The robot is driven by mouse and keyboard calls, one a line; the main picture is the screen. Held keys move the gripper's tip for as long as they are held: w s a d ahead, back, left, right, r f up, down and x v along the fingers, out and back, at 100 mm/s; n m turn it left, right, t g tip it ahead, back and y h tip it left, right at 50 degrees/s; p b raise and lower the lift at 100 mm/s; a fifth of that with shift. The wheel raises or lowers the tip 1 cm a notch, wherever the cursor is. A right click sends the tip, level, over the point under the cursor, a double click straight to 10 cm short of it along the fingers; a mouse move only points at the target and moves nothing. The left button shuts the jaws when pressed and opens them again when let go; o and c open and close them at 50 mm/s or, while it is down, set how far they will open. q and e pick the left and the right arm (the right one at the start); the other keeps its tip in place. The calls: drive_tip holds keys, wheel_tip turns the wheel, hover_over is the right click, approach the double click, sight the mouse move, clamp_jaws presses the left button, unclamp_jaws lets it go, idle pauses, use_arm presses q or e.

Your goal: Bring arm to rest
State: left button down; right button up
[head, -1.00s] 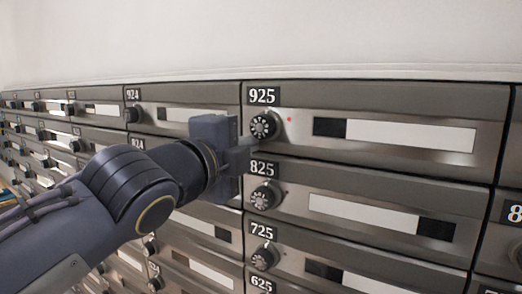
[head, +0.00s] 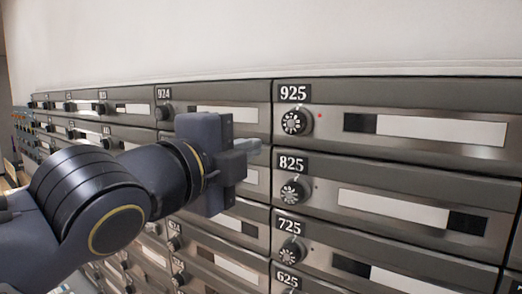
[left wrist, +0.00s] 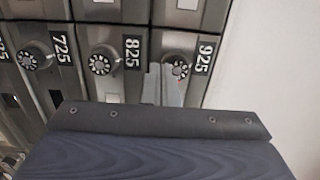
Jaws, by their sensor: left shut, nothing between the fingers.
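My left gripper (head: 250,147) is shut and empty in the head view. Its arm comes in from the left, and the fingers point right toward the mailbox wall. The fingertips are left of and a little below the round black dial (head: 294,122) of mailbox 925, apart from it in the picture. In the left wrist view the light fingers (left wrist: 162,85) show above the dark gripper body, near the 925 dial (left wrist: 180,70) and partly in front of that mailbox. My right gripper is not in view.
A wall of grey metal mailboxes (head: 400,165) fills the front, each with a dial and number plate. Box 825 (head: 292,192) and box 725 (head: 291,250) are below 925. A plain white wall (head: 300,40) is above. A small red light (head: 320,115) shows beside the 925 dial.

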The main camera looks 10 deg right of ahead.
use_arm(q)
drive_tip(key=b+v, duration=0.1)
drive_tip(key=v, duration=0.5)
drive_tip(key=a+f+n+g+y, duration=0.1)
drive_tip(key=a+f+n+y, duration=0.3)
drive_tip(key=a+f+n, duration=0.65)
drive_tip(key=a+f+n+g+y, duration=0.2)
drive_tip(key=a+f+n+y, duration=0.4)
drive_tip(key=f, duration=0.8)
drive_tip(key=s+a+f+n+g, duration=0.2)
drive_tip(key=s+f+n, duration=0.4)
drive_tip(key=f, duration=0.4)
drive_tip(key=s+a+f+n+g+h, duration=0.1)
drive_tip(key=s+a+f+n, duration=0.4)
drive_tip(key=f, duration=0.5)
drive_tip(key=shift+s+n+g, duration=0.55)
drive_tip(key=shift+s+g, duration=0.15)
drive_tip(key=shift+s, duration=0.15)
